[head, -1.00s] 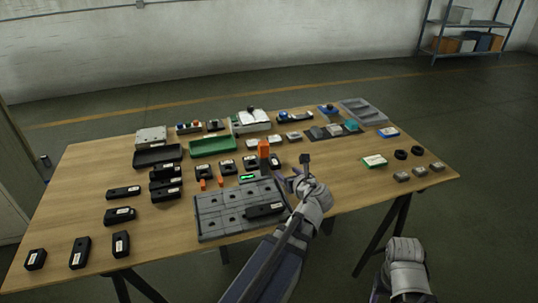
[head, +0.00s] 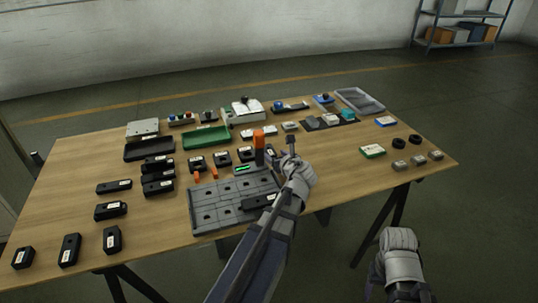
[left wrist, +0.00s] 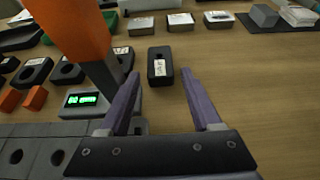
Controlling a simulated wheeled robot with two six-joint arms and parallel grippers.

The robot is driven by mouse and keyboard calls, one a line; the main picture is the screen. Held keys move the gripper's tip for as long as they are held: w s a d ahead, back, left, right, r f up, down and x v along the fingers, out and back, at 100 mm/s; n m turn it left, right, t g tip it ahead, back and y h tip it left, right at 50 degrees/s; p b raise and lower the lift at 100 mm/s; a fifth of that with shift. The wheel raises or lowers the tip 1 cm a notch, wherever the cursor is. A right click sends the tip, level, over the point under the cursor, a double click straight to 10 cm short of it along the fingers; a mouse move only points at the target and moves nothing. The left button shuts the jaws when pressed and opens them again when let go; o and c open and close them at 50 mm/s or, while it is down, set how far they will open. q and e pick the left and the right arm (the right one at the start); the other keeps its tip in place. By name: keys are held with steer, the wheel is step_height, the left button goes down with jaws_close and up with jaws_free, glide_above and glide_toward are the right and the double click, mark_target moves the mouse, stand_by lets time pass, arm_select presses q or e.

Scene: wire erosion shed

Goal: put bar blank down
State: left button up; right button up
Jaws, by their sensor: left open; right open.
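A black bar blank (head: 258,201) with a white label lies on the right part of the grey holed plate (head: 205,222). My left gripper (head: 290,147) is beyond that bar, near the orange post (head: 258,148). A small black labelled block (left wrist: 160,68) lies on the table just past the fingertips. The bar on the plate is not clearly visible in the left wrist view. My right arm shows at the lower right of the head view, but its fingers are not visible.
The orange post and a small green-lit display (left wrist: 82,100) stand close left of my left gripper. Several black labelled blocks cover the table's left side. A green tray (head: 206,139) is further back. Bare wood lies right of the gripper.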

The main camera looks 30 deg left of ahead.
mark_target(270, 151)
arm_select(q)
steer(key=b+x, duration=0.2)
steer(key=x, duration=0.3)
steer(key=shift+w+f, duration=0.1)
steer(key=shift+w+a+f, duration=0.1)
steer(key=shift+w+a, duration=0.1)
steer(key=shift+a, duration=0.15)
steer(key=shift+c, duration=0.2)
jaws_close()
stand_by(0.8)
